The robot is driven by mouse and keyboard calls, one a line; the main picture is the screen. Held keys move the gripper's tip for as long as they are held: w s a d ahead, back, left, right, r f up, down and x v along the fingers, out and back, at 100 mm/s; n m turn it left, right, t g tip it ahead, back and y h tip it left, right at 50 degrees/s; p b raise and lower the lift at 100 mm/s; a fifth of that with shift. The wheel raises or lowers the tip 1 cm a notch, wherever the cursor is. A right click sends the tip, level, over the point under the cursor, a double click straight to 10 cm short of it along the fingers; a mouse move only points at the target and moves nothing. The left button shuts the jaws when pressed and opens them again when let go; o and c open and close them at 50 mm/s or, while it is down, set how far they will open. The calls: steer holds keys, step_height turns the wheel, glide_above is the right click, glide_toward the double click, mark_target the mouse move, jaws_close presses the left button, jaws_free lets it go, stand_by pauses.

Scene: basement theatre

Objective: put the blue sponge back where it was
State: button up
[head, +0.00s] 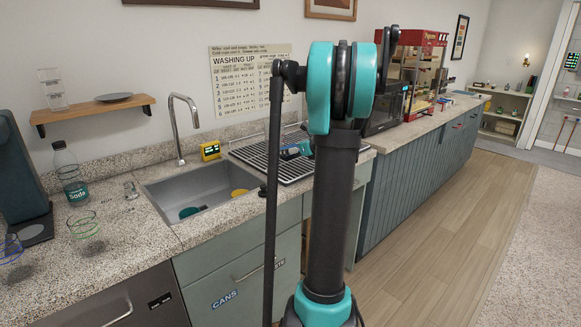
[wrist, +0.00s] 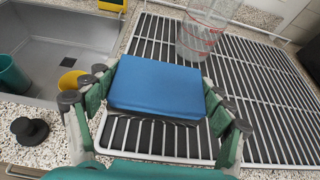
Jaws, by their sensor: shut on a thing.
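The blue sponge (wrist: 157,86) lies flat between the fingers of my gripper (wrist: 156,103) in the wrist view, and the gripper is shut on it. The sponge is over the near left part of the wire drying rack (wrist: 262,105); I cannot tell whether it touches the wires. In the head view the sponge (head: 289,154) shows small over the rack (head: 262,158), left of my arm, which hides part of the rack.
A black stopper (wrist: 30,130) sits on the counter.

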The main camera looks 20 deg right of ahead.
mark_target(290, 172)
steer(key=shift+f, duration=3.5)
steer(key=o, duration=1)
steer(key=shift+f, duration=0.1)
